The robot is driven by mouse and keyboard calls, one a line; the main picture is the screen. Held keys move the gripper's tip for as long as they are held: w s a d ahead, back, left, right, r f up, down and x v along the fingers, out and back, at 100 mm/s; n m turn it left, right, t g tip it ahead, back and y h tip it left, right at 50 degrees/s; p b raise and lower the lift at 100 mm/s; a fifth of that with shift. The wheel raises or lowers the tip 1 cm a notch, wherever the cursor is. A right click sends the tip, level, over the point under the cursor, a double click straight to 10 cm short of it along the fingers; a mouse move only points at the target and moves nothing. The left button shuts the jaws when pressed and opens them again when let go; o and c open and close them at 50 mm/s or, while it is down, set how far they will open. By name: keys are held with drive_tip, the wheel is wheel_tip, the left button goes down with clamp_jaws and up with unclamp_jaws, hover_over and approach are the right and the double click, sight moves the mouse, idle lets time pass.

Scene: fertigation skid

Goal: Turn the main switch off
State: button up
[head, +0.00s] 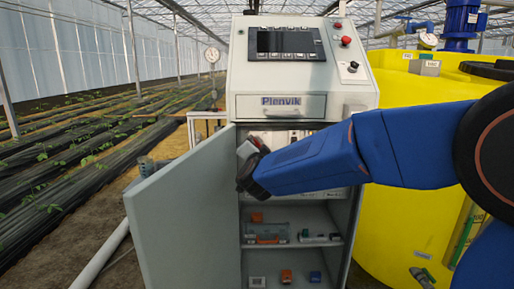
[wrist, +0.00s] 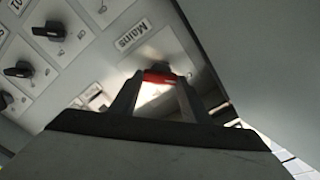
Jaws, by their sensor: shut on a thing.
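The main switch has a red handle (wrist: 158,77) and sits beside a "Mains" label (wrist: 131,34) on a grey panel in the wrist view. My gripper (wrist: 163,84) is shut on this red handle, with one finger on each side. The handle's exact angle is hard to tell. In the head view my gripper (head: 248,172) is inside the open front of the cabinet (head: 275,105), just behind the door's edge.
The grey cabinet door (head: 185,220) stands open on the left, close to my gripper. Several black rotary knobs (wrist: 49,31) sit left of the switch in the wrist view. Shelves with small parts (head: 268,237) lie below. A yellow tank (head: 400,235) stands at right.

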drive_tip(key=shift+f, duration=0.15)
drive_tip(key=o, duration=1)
drive_tip(key=shift+o, duration=0.2)
drive_tip(key=s, duration=1.7)
drive_tip(key=shift+s, duration=0.25)
drive_tip(key=s+d+f+n+g, duration=0.4)
drive_tip(key=s+d+f, duration=0.5)
drive_tip(key=s+d, duration=0.5)
drive_tip(key=s+d+f+n+g, duration=0.4)
drive_tip(key=s+d+f+g, duration=0.5)
drive_tip(key=s+d, duration=0.5)
drive_tip(key=shift+s+f+n, duration=0.4)
drive_tip(key=shift+s+f, duration=0.05)
drive_tip(key=shift+f, duration=0.1)
